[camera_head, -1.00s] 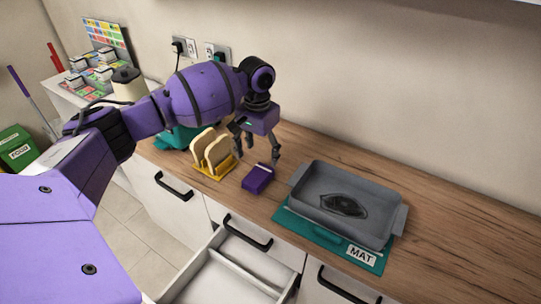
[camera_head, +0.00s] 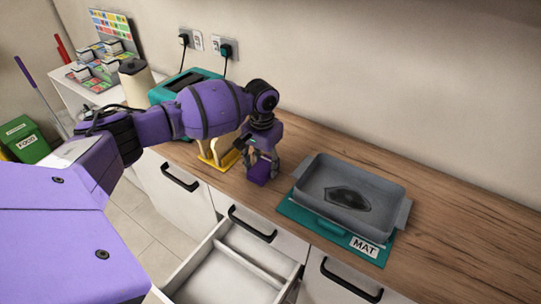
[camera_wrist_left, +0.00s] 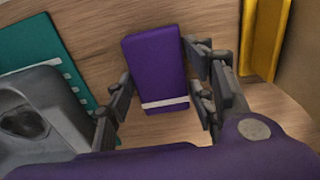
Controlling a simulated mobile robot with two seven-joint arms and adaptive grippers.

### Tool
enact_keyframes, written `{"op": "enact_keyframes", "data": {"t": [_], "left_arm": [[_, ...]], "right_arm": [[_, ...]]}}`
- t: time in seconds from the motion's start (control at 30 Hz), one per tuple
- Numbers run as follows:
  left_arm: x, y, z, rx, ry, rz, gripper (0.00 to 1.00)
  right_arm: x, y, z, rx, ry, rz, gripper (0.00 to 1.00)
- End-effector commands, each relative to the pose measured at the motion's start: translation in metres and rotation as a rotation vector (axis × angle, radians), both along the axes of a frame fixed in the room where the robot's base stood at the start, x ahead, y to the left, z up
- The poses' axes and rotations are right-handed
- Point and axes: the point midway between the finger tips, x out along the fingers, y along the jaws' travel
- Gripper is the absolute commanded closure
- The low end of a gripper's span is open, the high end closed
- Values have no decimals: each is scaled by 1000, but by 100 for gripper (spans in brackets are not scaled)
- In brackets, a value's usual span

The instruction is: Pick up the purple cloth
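The purple cloth (camera_head: 259,176) is a small folded block with a pale stripe, on the wooden counter between the toast rack and the grey tray. In the left wrist view the cloth (camera_wrist_left: 155,65) lies between the fingers of my left gripper (camera_wrist_left: 163,100). One finger is close against its left side and a narrow gap shows on its right side, so the gripper looks open around it. In the head view my left gripper (camera_head: 263,163) is down over the cloth and partly hides it. My right gripper is not in view.
A yellow rack (camera_head: 222,161) with bread stands close to the left of the gripper. A grey tray (camera_head: 307,178) sits on a teal mat (camera_head: 299,211) to the right. A teal toaster (camera_head: 167,92) is behind my arm. A drawer (camera_head: 213,285) below is open.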

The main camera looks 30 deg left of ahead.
Motion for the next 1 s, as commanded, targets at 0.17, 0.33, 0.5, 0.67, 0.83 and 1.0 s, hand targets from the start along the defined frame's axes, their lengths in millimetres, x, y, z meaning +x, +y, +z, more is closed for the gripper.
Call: {"op": "enact_keyframes", "data": {"t": [0.17, 0.33, 0.5, 0.67, 0.83, 1.0], "left_arm": [[0, 0, 0, 0, 1, 0, 78], [0, 0, 0, 0, 0, 0, 78], [0, 0, 5, 0, -1, 0, 78], [1, 0, 21, 0, -3, 1, 78], [-13, -2, 51, -1, -6, -2, 78], [-46, -9, 94, 1, -10, -3, 78]], "right_arm": [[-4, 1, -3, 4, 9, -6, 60], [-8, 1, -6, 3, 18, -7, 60], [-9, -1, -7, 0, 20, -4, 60], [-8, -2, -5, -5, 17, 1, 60], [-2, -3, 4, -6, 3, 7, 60], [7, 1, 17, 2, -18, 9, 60]]}}
